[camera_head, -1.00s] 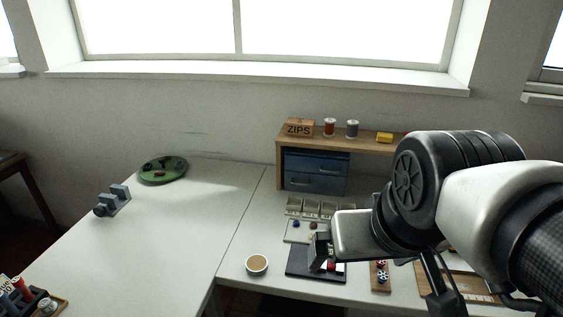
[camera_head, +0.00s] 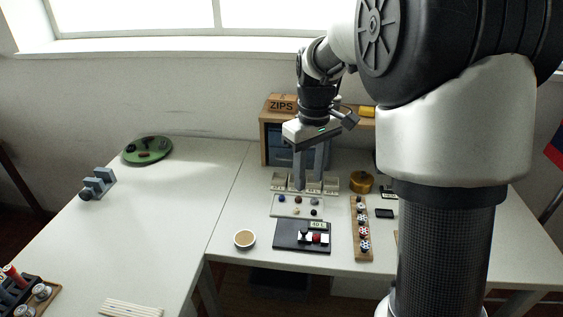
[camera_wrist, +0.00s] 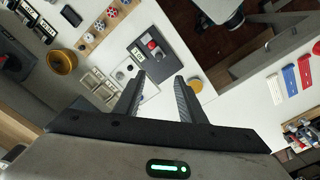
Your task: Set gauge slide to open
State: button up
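The gauge (camera_head: 285,238) is a dark flat plate on the white bench. It carries a small greenish display (camera_head: 318,225), a white strip and a red knob (camera_head: 318,238) towards its right side. In the wrist view the plate (camera_wrist: 165,62) and red knob (camera_wrist: 153,46) show beyond my fingertips. Which marking the slide stands at is too small to read. My gripper (camera_head: 309,182) points down above the bench, behind the gauge and apart from it. In the wrist view its fingers (camera_wrist: 160,78) are spread with nothing between them.
A button card (camera_head: 282,210) and small bins (camera_head: 278,183) lie behind the gauge. A wooden rack of spools (camera_head: 361,230) and brass tin (camera_head: 361,182) stand right; a round cup (camera_head: 245,239) stands left. A shelf (camera_head: 275,114) rises behind.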

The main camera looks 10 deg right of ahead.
aim_at(304, 230)
jog(key=f+b, duration=0.1)
jog(key=f, duration=1.1)
jog(key=f+b, duration=0.1)
jog(key=f, duration=0.5)
jog(key=shift+w+f+b, duration=0.3)
jog(key=shift+w+b, duration=0.05)
jog(key=shift+w, duration=0.05)
jog(key=shift+c, duration=0.2)
jog(key=shift+a, duration=0.1)
grip_shut()
